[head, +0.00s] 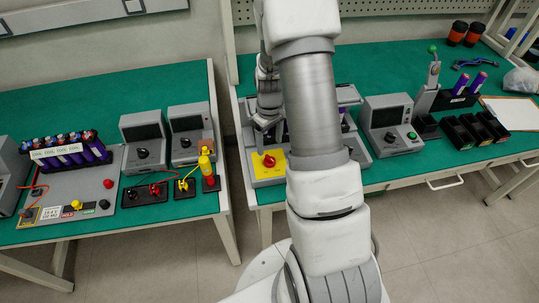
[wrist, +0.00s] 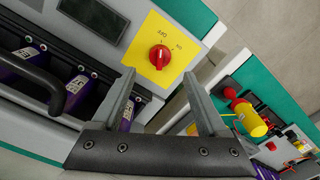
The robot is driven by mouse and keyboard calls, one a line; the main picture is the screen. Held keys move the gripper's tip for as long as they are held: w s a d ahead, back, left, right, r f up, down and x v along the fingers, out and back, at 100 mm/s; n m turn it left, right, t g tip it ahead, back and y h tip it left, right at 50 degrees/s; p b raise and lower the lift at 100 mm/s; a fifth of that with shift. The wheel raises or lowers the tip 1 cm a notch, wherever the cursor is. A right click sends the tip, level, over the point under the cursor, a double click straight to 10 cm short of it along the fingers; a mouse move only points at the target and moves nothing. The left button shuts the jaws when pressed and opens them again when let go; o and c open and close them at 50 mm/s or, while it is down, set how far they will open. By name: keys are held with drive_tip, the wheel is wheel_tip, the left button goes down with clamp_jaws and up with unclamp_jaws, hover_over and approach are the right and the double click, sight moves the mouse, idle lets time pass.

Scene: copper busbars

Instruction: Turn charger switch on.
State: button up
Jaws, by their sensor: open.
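The charger switch is a red rotary knob (wrist: 159,57) on a yellow plate (wrist: 177,30), with small labels that look like OFF and ON beside it. It also shows in the head view as a red knob (head: 269,161) on the front of the grey charger (head: 262,182). I cannot tell clearly which label the knob points to. My gripper (wrist: 158,80) is open and empty, its two fingers either side of the knob in the wrist view but seemingly apart from it. In the head view my gripper (head: 268,112) is above and behind the knob, partly hidden by my arm.
Purple battery packs (wrist: 82,82) sit in the charger bays beside a black handle (wrist: 35,75). A yellow-and-red connector (wrist: 248,118) stands on the left bench (head: 90,100); a gap separates the benches. A grey box with a screen (head: 390,122) stands right of the charger.

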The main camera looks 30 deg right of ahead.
sight(270, 158)
wheel_tip(270, 158, down, 6)
drive_tip(key=shift+f, duration=0.25)
clamp_jaws()
idle(0.5)
